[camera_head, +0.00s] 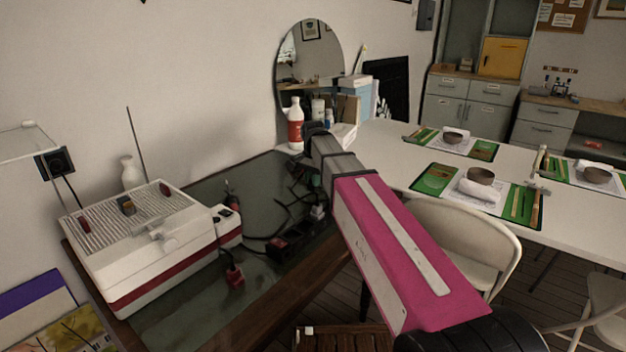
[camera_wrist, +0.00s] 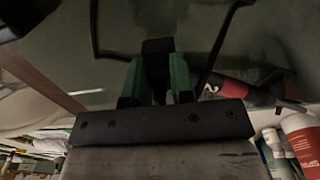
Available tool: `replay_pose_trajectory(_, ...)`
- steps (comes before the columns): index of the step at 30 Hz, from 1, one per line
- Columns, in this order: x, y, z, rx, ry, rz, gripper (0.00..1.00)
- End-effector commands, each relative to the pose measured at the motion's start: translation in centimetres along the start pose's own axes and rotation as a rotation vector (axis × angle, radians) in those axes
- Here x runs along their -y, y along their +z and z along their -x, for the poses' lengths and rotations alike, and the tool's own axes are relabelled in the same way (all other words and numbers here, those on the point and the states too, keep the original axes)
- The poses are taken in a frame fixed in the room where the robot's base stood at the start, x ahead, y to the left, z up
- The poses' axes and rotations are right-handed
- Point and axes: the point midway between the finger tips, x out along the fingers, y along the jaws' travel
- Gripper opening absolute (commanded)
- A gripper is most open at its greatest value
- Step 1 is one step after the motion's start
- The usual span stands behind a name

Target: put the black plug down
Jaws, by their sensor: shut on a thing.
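My gripper (camera_wrist: 158,82) has green fingers that are shut on the black plug (camera_wrist: 157,46), which shows between and just past the fingertips in the wrist view. In the head view my gripper (camera_head: 316,181) is over the back right of the dark green table top (camera_head: 185,310), partly hidden by my arm. I cannot make out the held plug there among the black cables. Whether it touches the table top cannot be told.
A black power strip (camera_head: 291,246) with cables lies near the table's right edge. A white machine (camera_head: 165,240) stands on the left, with a red plug (camera_head: 235,274) before it. A red-labelled bottle (camera_head: 295,125) stands behind.

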Motion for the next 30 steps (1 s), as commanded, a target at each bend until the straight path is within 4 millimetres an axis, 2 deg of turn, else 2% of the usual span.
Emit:
replay_pose_trajectory(15, 0.01, -0.01, -1.08, 0.000, -0.001, 0.000, 0.00)
replay_pose_trajectory(16, 0.01, -0.01, -1.08, 0.000, -0.001, 0.000, 0.32)
replay_pose_trajectory(18, 0.01, -0.01, -1.08, 0.000, 0.000, 0.000, 0.48)
replay_pose_trajectory(26, 0.00, 0.00, -1.04, 0.000, 0.000, 0.000, 0.48)
replay_pose_trajectory(30, 0.02, -0.01, -0.38, 0.000, -0.001, 0.000, 0.48)
